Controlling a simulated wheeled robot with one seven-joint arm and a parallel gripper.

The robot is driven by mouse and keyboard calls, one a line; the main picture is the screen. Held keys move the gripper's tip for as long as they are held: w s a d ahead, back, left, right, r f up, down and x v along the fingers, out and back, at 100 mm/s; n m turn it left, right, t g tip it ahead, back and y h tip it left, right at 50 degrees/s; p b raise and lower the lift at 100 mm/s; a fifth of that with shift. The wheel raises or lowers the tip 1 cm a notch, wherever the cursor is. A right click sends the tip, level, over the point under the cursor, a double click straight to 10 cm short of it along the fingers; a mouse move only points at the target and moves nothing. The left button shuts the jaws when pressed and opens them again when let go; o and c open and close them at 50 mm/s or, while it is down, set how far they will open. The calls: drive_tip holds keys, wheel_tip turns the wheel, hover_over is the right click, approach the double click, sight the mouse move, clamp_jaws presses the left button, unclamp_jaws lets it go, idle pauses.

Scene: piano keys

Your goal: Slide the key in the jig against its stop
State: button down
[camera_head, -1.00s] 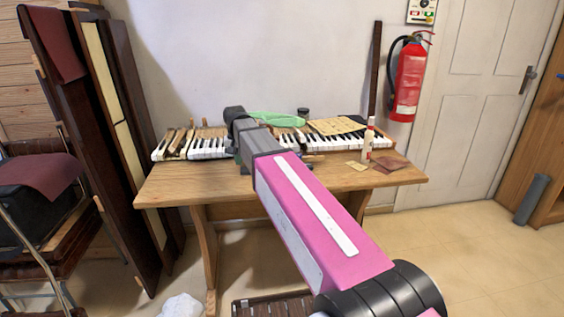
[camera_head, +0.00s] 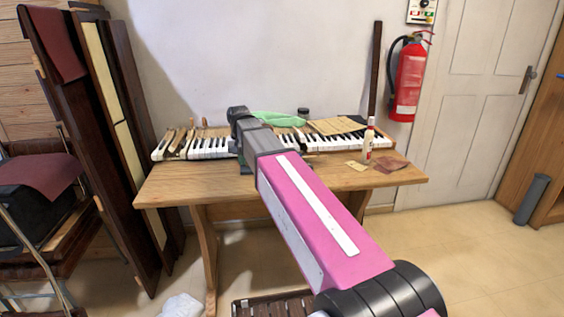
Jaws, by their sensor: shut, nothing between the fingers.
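My arm reaches from the lower right to the workbench (camera_head: 300,182). My gripper (camera_head: 240,146) is at the arm's dark far end, over the rear of the bench and in front of the keyboard. It is shut and empty. Its fingertips are mostly hidden by my arm. A small dark greenish block (camera_head: 246,169) shows on the bench just below the arm's end; it may be the jig, but most of it is covered. The key in it and its stop cannot be made out.
A row of piano keys (camera_head: 335,142) runs along the back of the bench, with loose wooden keys (camera_head: 180,143) at its left. A green cloth (camera_head: 278,118) lies behind. A glue bottle (camera_head: 368,145) and sandpaper (camera_head: 391,164) are at the right. The front left bench top is clear.

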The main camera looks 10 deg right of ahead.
drive_tip(key=shift+d, duration=0.4)
idle(0.8)
drive_tip(key=shift+a, duration=0.6)
drive_tip(key=shift+r, duration=0.1)
drive_tip(key=shift+r, duration=3.4)
drive_tip(key=shift+s, duration=0.1)
